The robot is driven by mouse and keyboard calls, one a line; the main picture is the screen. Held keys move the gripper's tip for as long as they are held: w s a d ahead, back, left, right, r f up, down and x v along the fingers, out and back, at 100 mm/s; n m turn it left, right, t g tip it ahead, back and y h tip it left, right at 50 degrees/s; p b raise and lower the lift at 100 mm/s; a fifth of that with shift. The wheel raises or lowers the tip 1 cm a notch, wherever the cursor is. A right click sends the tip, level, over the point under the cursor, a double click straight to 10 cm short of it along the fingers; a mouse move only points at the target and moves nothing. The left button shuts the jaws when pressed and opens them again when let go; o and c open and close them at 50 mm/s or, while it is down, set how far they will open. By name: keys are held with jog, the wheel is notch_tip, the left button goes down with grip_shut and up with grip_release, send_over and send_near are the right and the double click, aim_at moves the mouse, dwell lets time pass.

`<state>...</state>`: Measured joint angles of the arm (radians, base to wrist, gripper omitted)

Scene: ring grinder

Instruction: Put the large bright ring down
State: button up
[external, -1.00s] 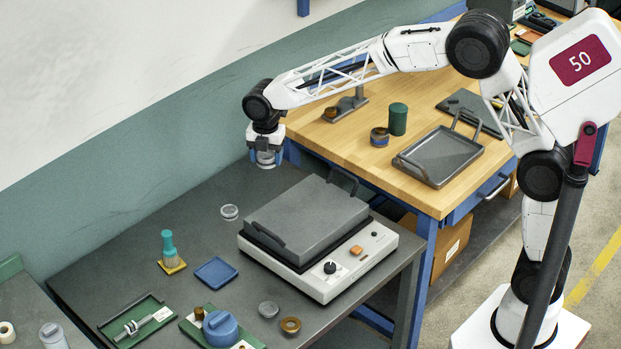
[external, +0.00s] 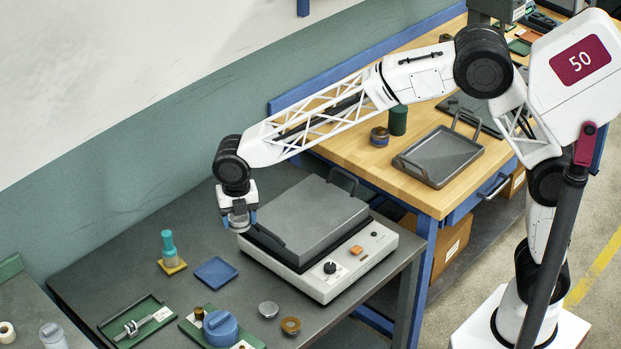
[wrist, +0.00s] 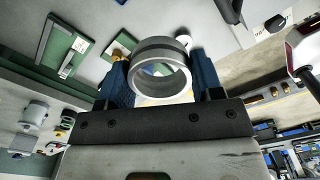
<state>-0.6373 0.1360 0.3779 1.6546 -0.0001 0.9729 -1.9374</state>
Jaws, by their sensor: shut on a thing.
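My gripper (external: 239,219) is shut on the large bright ring (external: 240,226), just left of the grey-lidded machine. In the wrist view the bright metal ring (wrist: 160,49) sits between the two blue fingers, its opening facing the camera. The gap between the ring and the bench top is hard to judge. Part of another round piece (wrist: 184,40) shows behind the held ring in the wrist view.
The white machine (external: 335,284) with a grey lid (external: 310,215) stands right of my gripper. Bare dark bench (external: 120,265) lies to the left.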

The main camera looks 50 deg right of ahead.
jog(key=s+a+n, duration=0.1)
jog(key=s+a, duration=0.2)
send_over(243, 295)
notch_tip(243, 295, down, 11)
jog(key=shift+f, duration=0.1)
jog(key=shift+f, duration=3.05)
jog(key=shift+f, duration=1.85)
jog(key=shift+f, duration=0.15)
jog(key=o, duration=1)
